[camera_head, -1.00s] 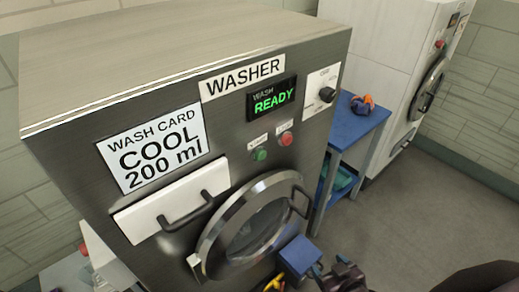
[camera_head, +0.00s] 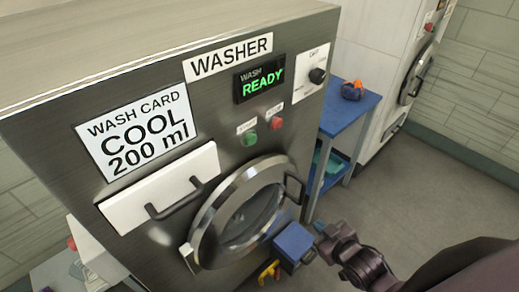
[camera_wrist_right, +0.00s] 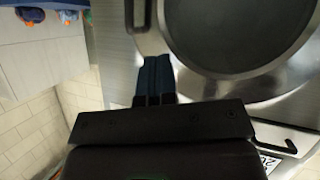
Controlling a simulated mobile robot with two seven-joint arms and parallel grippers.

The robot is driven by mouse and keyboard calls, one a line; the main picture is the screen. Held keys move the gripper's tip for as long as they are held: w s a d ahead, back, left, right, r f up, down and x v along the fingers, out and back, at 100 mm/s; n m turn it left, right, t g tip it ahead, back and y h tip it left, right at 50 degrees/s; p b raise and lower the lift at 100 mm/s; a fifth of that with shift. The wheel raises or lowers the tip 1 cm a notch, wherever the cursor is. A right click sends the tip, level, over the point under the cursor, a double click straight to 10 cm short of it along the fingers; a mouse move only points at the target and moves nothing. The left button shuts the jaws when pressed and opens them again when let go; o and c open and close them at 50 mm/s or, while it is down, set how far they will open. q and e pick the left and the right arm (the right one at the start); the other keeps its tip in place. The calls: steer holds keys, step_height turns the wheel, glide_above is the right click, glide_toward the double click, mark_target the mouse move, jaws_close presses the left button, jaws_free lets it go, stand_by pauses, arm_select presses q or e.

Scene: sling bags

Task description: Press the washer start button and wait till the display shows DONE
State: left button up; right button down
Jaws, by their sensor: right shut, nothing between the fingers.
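The washer (camera_head: 55,110) fills the left of the head view. Its display (camera_head: 260,86) reads "WASH READY" in green. Below the display are a green button (camera_head: 249,138) and a red button (camera_head: 277,123), each under a small label too blurred to read. My right gripper (camera_head: 319,230) is right of the round door (camera_head: 205,222), below and right of both buttons, and apart from them. In the right wrist view its blue fingers (camera_wrist_right: 153,80) are shut and empty, in front of the door's left edge. My left gripper is out of view.
A knob (camera_head: 317,75) is right of the display. The detergent drawer front (camera_head: 125,208) has a dark handle. A blue stand (camera_head: 345,112) holds an orange-and-blue item (camera_head: 353,90). Floor at right is clear.

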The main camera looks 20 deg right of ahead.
mark_target(253, 142)
steer(key=w+a+r+n+t+y+b, duration=0.25)
steer(key=w+r+n, duration=0.25)
steer(key=r+n, duration=0.65)
steer(key=s+a+r+n+y, duration=0.1)
steer(key=r+n, duration=0.2)
steer(key=n, duration=0.5)
steer(key=s+a+r+n+y+b, duration=0.1)
steer(key=r+n, duration=0.1)
steer(key=n, duration=0.6)
steer(key=s+a+r+n+t+y, duration=0.1)
steer(key=r+n, duration=0.2)
steer(key=n, duration=0.6)
steer(key=shift+a+r+b, duration=0.3)
steer(key=shift+b, duration=0.05)
steer(key=p+x, duration=0.1)
steer(key=x, duration=1.3)
steer(key=shift+a+r, duration=0.15)
